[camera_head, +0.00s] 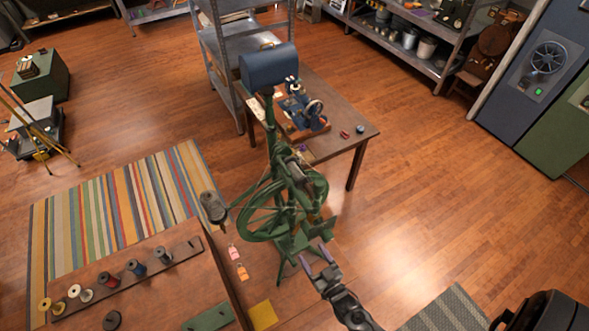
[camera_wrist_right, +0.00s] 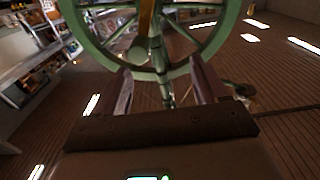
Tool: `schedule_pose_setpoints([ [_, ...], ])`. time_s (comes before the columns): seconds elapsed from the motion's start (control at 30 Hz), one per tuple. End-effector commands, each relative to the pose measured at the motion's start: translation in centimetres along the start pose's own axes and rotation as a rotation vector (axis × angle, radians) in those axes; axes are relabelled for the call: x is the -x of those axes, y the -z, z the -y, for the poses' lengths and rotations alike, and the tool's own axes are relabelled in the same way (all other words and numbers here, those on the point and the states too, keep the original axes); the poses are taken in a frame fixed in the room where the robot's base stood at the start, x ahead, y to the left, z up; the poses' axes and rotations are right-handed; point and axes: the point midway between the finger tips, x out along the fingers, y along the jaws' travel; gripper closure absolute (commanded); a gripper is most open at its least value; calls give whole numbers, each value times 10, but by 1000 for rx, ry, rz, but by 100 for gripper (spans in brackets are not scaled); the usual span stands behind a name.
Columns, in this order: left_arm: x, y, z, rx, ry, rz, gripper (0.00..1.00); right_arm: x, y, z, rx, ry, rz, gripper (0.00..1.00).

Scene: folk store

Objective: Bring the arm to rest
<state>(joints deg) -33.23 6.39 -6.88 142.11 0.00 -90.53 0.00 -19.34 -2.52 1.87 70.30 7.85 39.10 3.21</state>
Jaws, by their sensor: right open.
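My right gripper (camera_head: 316,258) is open, low in the middle of the head view, just to the lower right of a green spinning wheel (camera_head: 268,222). Its two fingers stand apart, and I see nothing held between them. In the right wrist view, the open right gripper (camera_wrist_right: 162,78) faces the green wheel's rim and spokes (camera_wrist_right: 115,57), which show beyond the fingers. I cannot tell the exact gap between fingers and wheel. My left gripper is not in view.
A wooden table (camera_head: 345,108) with a sewing machine (camera_head: 303,108) stands behind the wheel. A bench (camera_head: 150,300) with several spools is at lower left, beside a striped rug (camera_head: 112,200). Metal shelves (camera_head: 425,60) stand at the back. Wooden floor (camera_head: 450,190) is clear to the right.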

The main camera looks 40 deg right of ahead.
Motion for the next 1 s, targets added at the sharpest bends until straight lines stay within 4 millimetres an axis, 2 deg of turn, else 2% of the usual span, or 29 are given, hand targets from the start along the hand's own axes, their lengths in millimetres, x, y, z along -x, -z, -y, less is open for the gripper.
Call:
schedule_pose_setpoints([
  [0.2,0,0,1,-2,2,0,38,-1,1,0,0,1,6,28],
  [0.37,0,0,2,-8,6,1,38,-10,5,1,0,10,68,28],
  [0.53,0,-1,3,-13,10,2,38,-24,17,7,2,35,222,28],
  [0.67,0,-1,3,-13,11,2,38,-28,33,15,12,67,378,28],
  [0.87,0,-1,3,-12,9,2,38,-10,68,31,49,129,643,28],
  [1.0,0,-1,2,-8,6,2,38,19,99,39,92,172,829,28],
])
